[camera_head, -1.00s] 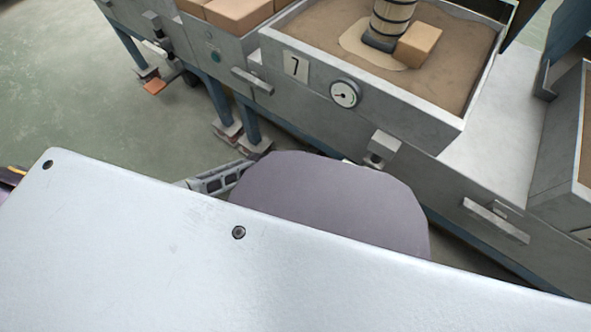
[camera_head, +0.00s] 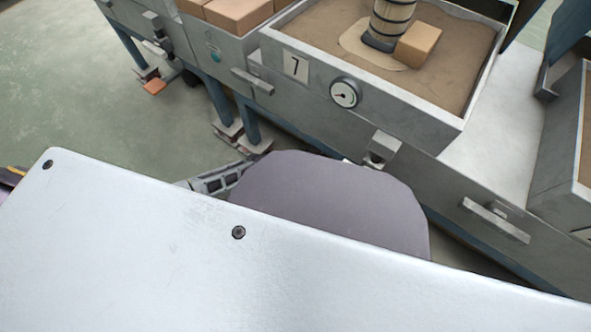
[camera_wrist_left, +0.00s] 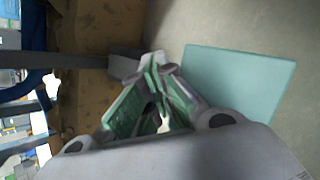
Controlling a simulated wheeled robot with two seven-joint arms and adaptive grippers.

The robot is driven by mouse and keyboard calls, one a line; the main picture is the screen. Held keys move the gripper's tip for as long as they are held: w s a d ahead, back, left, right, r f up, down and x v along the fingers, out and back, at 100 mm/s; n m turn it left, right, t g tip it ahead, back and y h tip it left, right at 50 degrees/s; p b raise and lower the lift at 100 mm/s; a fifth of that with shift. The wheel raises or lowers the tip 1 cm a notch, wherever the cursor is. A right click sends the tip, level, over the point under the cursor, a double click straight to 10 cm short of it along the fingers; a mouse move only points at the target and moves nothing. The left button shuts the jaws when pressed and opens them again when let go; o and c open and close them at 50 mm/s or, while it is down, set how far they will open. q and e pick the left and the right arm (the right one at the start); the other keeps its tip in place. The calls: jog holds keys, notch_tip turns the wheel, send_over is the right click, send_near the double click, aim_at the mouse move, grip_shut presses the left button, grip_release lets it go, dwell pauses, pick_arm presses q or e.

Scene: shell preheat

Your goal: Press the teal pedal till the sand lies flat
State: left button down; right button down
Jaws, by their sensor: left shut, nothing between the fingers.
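The teal pedal (camera_wrist_left: 238,82) is a flat plate at the right of the left wrist view. My left gripper (camera_wrist_left: 154,62) is shut and empty, its tips just left of the pedal's edge. I cannot tell whether they touch it. In the head view the pedal and both gripper tips are hidden behind my own body. The sand (camera_head: 330,32) lies in a grey box with a number 7 plate (camera_head: 296,66). A dark-banded hose or column stands in a paler patch of sand, beside a tan block (camera_head: 418,42). A round gauge (camera_head: 345,93) is on the box front.
A box with tan blocks (camera_head: 238,12) adjoins on the left. Another sand box (camera_head: 583,140) is at the right edge. An orange pedal (camera_head: 155,87) lies low at the left by blue legs. Green floor at the left is open.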

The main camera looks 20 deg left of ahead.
pick_arm(q)
jog(key=shift+f, duration=0.45)
dwell(0.7)
jog(key=shift+f, duration=0.3)
dwell(0.6)
jog(key=shift+s+a+f, duration=0.1)
jog(key=shift+f, duration=0.25)
dwell(0.4)
jog(key=shift+s+f, duration=0.15)
jog(key=shift+f, duration=0.95)
dwell(1.9)
jog(key=shift+r, duration=0.2)
jog(key=shift+w+r+p, duration=0.15)
jog(key=shift+r+p, duration=1.25)
jog(key=shift+w+r+p, duration=0.15)
jog(key=shift+r+p, duration=1.2)
jog(key=shift+r, duration=0.05)
